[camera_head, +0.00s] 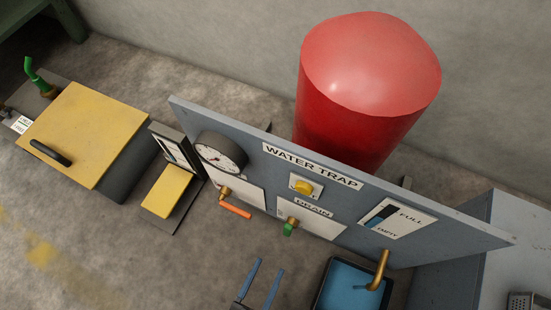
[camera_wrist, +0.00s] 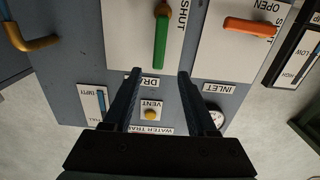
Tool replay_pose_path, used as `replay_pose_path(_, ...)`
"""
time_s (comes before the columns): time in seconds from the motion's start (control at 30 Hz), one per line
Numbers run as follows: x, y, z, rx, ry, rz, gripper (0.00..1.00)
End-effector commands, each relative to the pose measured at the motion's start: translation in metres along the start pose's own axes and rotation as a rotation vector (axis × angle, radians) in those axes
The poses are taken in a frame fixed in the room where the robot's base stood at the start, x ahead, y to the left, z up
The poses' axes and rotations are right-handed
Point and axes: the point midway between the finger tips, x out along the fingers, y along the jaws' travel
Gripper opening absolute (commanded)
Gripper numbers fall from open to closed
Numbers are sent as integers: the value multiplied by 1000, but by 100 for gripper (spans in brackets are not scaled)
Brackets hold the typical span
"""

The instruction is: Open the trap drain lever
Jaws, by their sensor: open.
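The green drain lever (camera_head: 289,228) is on the grey water trap panel (camera_head: 260,195), below the DRAIN label (camera_head: 313,208). In the wrist view the green lever (camera_wrist: 161,42) hangs from a brass pivot on a white plate, beside the word SHUT, its free end pointing down the picture. My gripper (camera_head: 268,267) is open and empty in front of the panel, below the lever in the head view. In the wrist view my gripper (camera_wrist: 159,73) has its two fingers spread either side of the lever's line, fingertips near its free end. I see no contact; the depth gap is unclear.
An orange inlet lever (camera_head: 235,210) is left of the drain lever. A yellow vent button (camera_head: 303,187) is above it. A brass spout (camera_head: 380,270) stands over a blue-filled tray (camera_head: 345,285) at right. A gauge (camera_head: 220,155) and red tank (camera_head: 365,90) stand nearby.

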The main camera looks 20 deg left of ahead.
Motion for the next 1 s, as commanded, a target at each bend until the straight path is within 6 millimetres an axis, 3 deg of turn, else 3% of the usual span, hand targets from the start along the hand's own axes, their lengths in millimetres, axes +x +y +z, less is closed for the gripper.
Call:
replay_pose_path(0.23, -24, 0, 0, 0, -1, 0, 57)
replay_pose_path(0.87, -25, 0, -1, 0, 1, 0, 57)
replay_pose_path(1.0, -25, 0, -20, 0, 1, 0, 57)
